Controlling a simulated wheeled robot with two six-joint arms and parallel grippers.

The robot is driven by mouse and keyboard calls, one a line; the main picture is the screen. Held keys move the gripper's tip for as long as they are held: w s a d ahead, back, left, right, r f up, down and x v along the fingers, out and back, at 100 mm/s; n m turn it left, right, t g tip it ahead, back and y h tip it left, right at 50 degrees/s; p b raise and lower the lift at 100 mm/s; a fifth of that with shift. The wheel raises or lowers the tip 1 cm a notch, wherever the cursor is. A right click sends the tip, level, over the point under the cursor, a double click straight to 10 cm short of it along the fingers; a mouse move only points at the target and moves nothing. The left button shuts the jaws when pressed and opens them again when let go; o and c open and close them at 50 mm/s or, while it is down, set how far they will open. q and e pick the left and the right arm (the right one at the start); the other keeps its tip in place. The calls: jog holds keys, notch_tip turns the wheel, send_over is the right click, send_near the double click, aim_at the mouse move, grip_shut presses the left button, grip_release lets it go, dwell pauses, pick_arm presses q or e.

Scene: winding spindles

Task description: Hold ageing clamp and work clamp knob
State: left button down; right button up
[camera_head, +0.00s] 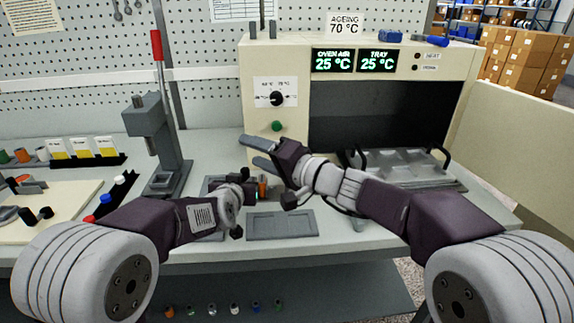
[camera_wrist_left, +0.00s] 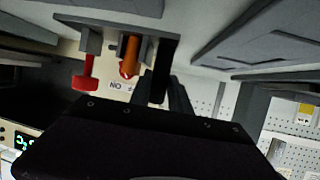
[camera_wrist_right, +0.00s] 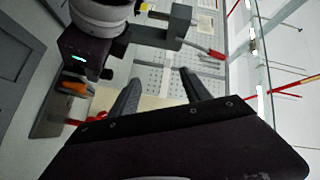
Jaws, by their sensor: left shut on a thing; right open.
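The ageing clamp (camera_wrist_left: 147,22) is a grey bracket with a red knob (camera_wrist_left: 85,72) and an orange cylinder (camera_wrist_left: 130,52) in it, seen close up in the left wrist view. My left gripper (camera_head: 252,184) is shut on the clamp's grey body, low over the bench; its fingers (camera_wrist_left: 168,85) reach the bracket beside the orange cylinder. In the right wrist view the clamp (camera_wrist_right: 48,108) shows partly behind my left gripper, its red knob (camera_wrist_right: 76,121) low. My right gripper (camera_head: 250,151) is open and empty, above and behind the clamp, with its fingers apart.
The ageing oven (camera_head: 272,60) stands behind, with displays reading 25 °C and a metal tray (camera_head: 400,168) at its opening. A grey shallow tray (camera_head: 281,225) lies in front. A lever press (camera_head: 155,130) stands to the left.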

notch_tip(320, 180, up, 5)
jog(key=s+a+n, duration=0.2)
jog(key=n, duration=1.1)
jog(key=s+d+f+n+g+h, duration=0.3)
jog(key=f+n+g+h, duration=0.1)
jog(key=f+n+h, duration=0.35)
jog(key=w+d+f+n+t+h, duration=0.25)
jog(key=d+h, duration=0.35)
jog(key=d, duration=0.3)
jog(key=w+d+f+n+t+h, duration=0.1)
jog(key=w+d+f+n+h, duration=0.2)
jog(key=d+h, duration=0.45)
jog(key=a+f+n+t+y, duration=0.1)
jog(key=a+n+t+y, duration=0.1)
jog(key=a+n, duration=0.1)
jog(key=a+f+n+t+y, duration=0.1)
jog(key=a+n+t+y, duration=0.1)
jog(key=n, duration=0.4)
jog(key=a+f+n+t+y, duration=0.1)
jog(key=a+n+t+y, duration=0.1)
jog(key=a+n+y, duration=0.2)
jog(key=shift+w+a+f+n+t, duration=0.25)
jog(key=shift+w+a+n, duration=0.1)
jog(key=shift+a+n, duration=0.35)
jog(key=w, duration=1.2)
jog(key=shift+d, duration=0.15)
